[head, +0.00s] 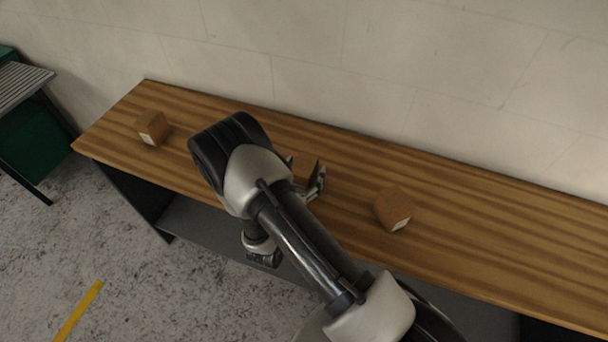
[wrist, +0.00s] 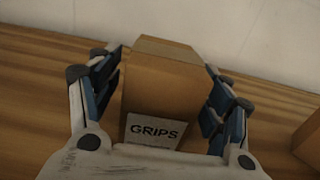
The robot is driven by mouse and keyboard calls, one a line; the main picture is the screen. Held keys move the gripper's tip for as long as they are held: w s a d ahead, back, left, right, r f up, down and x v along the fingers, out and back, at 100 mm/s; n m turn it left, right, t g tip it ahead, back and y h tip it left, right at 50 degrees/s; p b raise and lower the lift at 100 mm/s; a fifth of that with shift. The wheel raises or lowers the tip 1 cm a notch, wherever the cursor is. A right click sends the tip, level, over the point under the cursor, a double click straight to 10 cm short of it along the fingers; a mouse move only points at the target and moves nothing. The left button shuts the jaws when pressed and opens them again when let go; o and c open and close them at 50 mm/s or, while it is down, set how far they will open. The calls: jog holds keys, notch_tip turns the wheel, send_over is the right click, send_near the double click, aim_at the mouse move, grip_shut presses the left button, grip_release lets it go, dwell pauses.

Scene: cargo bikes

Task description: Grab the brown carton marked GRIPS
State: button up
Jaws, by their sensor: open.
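The brown carton marked GRIPS (wrist: 160,90) stands on the wooden bench in the wrist view, its white label facing me. My gripper (wrist: 163,88) is open, with one finger on each side of this carton. The fingers look close to its sides; I cannot tell whether they touch it. In the head view the carton (head: 305,168) is partly hidden behind my arm, and one finger of my gripper (head: 308,180) shows at its right.
Another brown carton (head: 393,207) stands to the right on the bench (head: 500,245), and one more (head: 152,127) at the left end. Their labels are unreadable. A pale wall (head: 400,70) runs behind the bench. A green crate (head: 30,140) is at far left.

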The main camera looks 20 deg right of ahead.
jog(key=shift+c, duration=0.3)
jog(key=c, duration=1.2)
